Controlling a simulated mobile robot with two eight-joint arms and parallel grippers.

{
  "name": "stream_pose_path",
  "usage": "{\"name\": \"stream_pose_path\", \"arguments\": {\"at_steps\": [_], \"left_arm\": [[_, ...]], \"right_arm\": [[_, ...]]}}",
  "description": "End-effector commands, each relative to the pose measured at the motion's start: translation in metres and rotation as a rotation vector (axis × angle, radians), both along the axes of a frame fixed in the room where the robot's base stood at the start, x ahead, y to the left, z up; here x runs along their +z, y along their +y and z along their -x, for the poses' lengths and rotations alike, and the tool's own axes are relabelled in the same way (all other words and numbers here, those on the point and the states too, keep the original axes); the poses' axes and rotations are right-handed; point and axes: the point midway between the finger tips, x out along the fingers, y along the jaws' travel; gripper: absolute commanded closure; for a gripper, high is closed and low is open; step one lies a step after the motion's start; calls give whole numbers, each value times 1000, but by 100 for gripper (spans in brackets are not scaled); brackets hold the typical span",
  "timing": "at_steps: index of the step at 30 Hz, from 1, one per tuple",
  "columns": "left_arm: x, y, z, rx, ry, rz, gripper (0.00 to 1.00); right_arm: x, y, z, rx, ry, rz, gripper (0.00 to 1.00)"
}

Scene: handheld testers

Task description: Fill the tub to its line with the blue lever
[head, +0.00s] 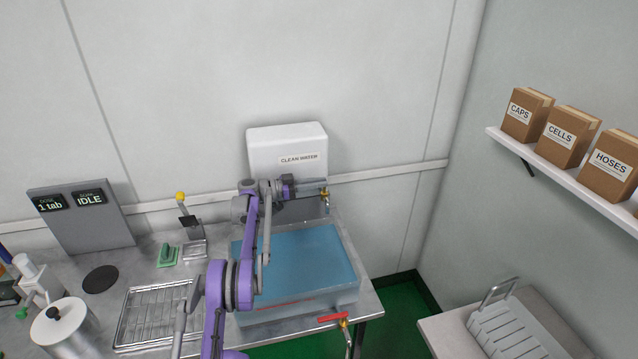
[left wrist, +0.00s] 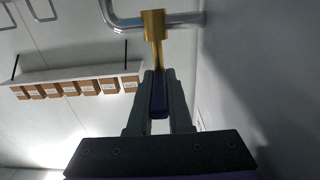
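The clear tub (head: 352,296) stands on the steel bench, with pale blue water or a blue surface (head: 310,255) inside it. A thin red mark (head: 278,304) shows low on its front side; I cannot tell the water level against it. The blue lever (left wrist: 160,96) hangs from a brass valve (left wrist: 153,24) on a bent metal pipe. My left gripper (left wrist: 160,76) has its fingers on both sides of the lever and appears closed on it. In the head view, my left gripper (head: 314,186) is behind the tub, at the tap, and hides the lever there. My right gripper is not in view.
A white CLEAN WATER tank (head: 286,148) stands behind the tub. A red lever (head: 333,317) on a tap is at its front. A wire rack (head: 155,312), a grey display panel (head: 80,218) and a metal pot (head: 66,330) stand to the left. A box shelf (head: 570,170) is at right.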

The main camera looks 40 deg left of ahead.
Motion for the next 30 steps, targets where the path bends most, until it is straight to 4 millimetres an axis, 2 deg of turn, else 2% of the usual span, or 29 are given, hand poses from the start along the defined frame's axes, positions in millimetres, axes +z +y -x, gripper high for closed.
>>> {"name": "stream_pose_path", "arguments": {"at_steps": [1, 5, 13, 17, 30], "left_arm": [[1, 0, 0, 0, -2, 2, 75], [1, 0, 0, 0, -2, 1, 52], [1, 0, 0, 0, -1, 1, 52], [0, 6, 7, 2, -1, 1, 52], [-1, 53, 72, 3, -1, 1, 52]], "right_arm": [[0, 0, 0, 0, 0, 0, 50], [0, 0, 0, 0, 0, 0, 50], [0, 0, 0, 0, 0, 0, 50], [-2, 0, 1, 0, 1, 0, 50], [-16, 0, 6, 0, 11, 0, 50]]}}
